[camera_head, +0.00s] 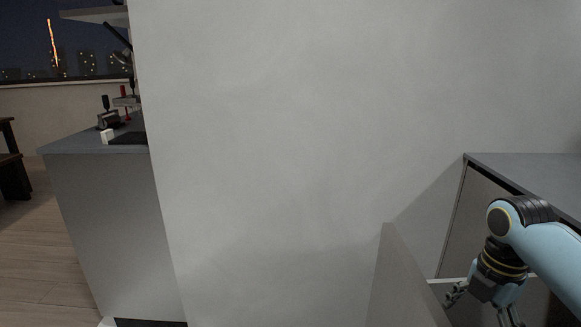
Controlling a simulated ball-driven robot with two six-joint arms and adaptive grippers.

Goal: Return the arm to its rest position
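My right arm, light blue with black joints, comes in from the right edge and bends downward at the lower right. My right gripper (482,308) points down, with its fingers spread apart and nothing seen between them. The lower ends are partly cut off by the bottom edge. It hangs beside a grey counter unit (510,170), behind an upright grey panel (402,285) that looks like an open drawer front or door. My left gripper is not in view.
A plain grey wall (290,130) fills the middle. At left, another grey counter (100,220) carries small dark items and a white block (107,136). Wooden floor (40,270) shows at far left, with dark furniture (12,175) and a night window.

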